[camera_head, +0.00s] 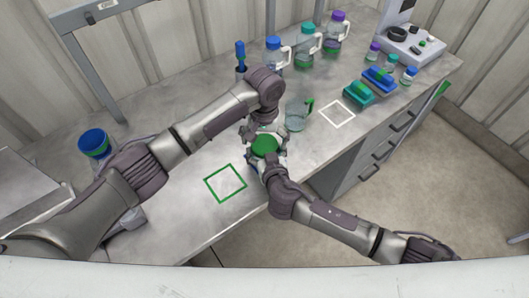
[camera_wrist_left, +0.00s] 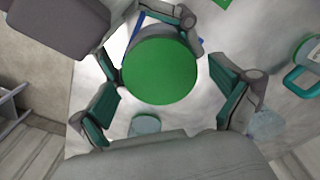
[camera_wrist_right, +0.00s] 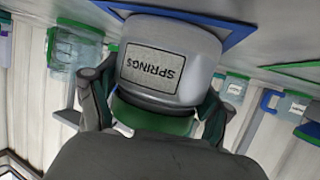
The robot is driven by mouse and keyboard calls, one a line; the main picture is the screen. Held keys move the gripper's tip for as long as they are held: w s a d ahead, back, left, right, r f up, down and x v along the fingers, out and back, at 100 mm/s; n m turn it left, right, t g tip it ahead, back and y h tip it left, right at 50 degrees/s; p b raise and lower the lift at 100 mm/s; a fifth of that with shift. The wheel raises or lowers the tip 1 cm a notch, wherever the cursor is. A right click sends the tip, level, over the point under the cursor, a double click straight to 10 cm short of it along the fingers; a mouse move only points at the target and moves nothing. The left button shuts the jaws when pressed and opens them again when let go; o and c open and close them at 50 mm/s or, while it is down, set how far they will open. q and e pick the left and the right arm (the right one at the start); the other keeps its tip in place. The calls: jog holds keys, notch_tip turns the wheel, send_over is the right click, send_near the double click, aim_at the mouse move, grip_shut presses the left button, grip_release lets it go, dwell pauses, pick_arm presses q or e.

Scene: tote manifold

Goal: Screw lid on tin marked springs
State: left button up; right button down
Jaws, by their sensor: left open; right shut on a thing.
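The tin marked springs (camera_wrist_right: 158,68) is a grey can whose label appears upside down in the right wrist view. Its round green lid (camera_head: 264,146) sits at the tin's top and shows as a full disc in the left wrist view (camera_wrist_left: 160,70). How far it is threaded cannot be told. My right gripper (camera_wrist_right: 155,105) is shut on the tin, with a finger on each side. My left gripper (camera_wrist_left: 168,98) is open over the lid, its fingers spread to either side and apart from it. In the head view the tin's body is mostly hidden by both grippers.
A blue outline (camera_wrist_right: 235,30) marks the table by the tin. A green outline (camera_head: 225,183) and a white outline (camera_head: 337,113) are empty. A glass jug (camera_head: 297,115) stands close to the right. Several lidded jugs line the back.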

pick_arm(q)
jog(key=shift+c, duration=0.2)
jog(key=c, duration=1.2)
jog(key=o, duration=1.2)
jog(key=shift+f, duration=0.1)
jog(key=shift+o, duration=0.2)
jog(key=shift+r, duration=2.35)
jog(key=shift+r, duration=0.15)
notch_tip(320, 180, up, 12)
